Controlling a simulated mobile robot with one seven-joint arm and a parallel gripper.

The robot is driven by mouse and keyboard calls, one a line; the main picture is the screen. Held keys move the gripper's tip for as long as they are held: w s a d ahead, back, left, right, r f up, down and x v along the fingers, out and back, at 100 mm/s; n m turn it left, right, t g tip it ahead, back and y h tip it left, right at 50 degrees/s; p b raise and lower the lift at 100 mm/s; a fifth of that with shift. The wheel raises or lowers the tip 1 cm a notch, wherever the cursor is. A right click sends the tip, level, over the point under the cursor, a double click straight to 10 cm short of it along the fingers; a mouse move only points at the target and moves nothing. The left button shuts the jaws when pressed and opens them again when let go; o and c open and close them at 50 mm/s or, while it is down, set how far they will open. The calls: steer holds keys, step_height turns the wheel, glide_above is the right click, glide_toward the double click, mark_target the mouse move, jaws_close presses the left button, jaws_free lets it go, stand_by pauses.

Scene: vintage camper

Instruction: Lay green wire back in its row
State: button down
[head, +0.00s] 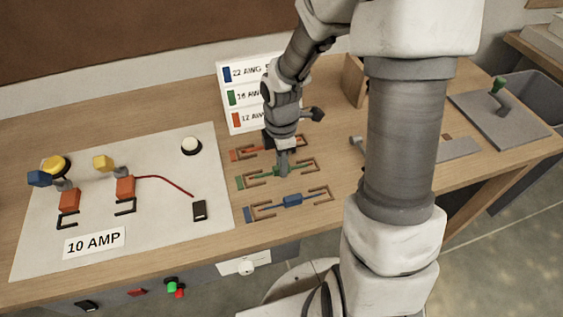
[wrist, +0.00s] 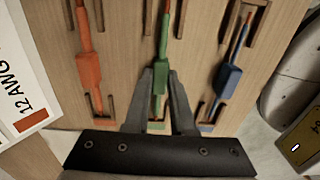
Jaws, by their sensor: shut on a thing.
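The green wire (wrist: 160,83) has a thick green block and a thin lead, and shows between my fingertips in the wrist view. My gripper (head: 283,173) points down over the middle row in the head view and is shut on the green wire; it also shows in the wrist view (wrist: 160,78). The wire lines up with the middle row, which has a green tag (head: 240,183) and brown brackets (head: 314,163). I cannot tell whether the wire touches the bench. My fingers hide part of it in the head view.
The orange wire (wrist: 89,70) lies in the row on one side, the blue wire (head: 292,200) in the row on the other. A wire-gauge sign (head: 232,98) stands behind the rows. A pale board (head: 120,200) with switches lies to the left. A grey plate (head: 500,118) lies right.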

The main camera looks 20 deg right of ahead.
steer(key=shift+f, duration=0.1)
steer(key=c, duration=0.7)
jaws_free()
step_height(320, 180, up, 18)
steer(key=p, duration=0.3)
steer(key=shift+f, duration=0.2)
